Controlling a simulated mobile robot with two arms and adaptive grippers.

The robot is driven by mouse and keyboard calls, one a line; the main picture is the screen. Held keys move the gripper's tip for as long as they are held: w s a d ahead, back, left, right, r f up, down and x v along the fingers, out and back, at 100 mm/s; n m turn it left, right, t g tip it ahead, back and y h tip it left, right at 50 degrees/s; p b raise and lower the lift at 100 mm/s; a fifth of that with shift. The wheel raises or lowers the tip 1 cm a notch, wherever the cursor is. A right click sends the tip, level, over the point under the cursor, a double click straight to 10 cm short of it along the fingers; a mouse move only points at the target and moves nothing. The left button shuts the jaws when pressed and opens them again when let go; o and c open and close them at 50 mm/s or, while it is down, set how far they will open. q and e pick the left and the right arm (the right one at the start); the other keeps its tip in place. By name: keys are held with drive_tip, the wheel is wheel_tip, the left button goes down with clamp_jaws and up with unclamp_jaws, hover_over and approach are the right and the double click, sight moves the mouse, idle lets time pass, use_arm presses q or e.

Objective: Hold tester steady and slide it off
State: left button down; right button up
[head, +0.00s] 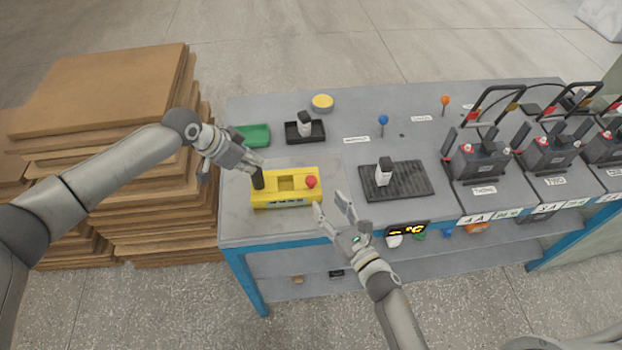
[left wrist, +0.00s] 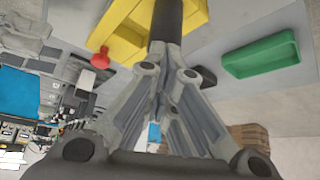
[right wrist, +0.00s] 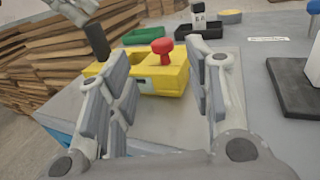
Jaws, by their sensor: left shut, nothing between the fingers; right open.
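The tester is a yellow box (head: 300,194) near the table's left front corner. It has a square recess, an upright black handle (head: 258,180) at its left end and a red knob (head: 311,182) at its right end. My left gripper (head: 256,163) is shut and empty, with its fingertips close to the handle's top. In the left wrist view the handle (left wrist: 166,20) rises behind the shut fingers; I cannot tell whether they touch. My right gripper (head: 331,203) is open and empty, right of the tester and apart from it. In the right wrist view the yellow box (right wrist: 172,82) shows beyond its open fingers.
A green tray (head: 254,136) and a black tray (head: 318,130) lie behind the tester. Battery units (head: 482,165) line the table's right side. Stacked boards (head: 110,85) stand left of the table.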

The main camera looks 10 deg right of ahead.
sight(313, 184)
drive_tip(key=x, duration=1)
drive_tip(key=shift+c, duration=0.4)
clamp_jaws()
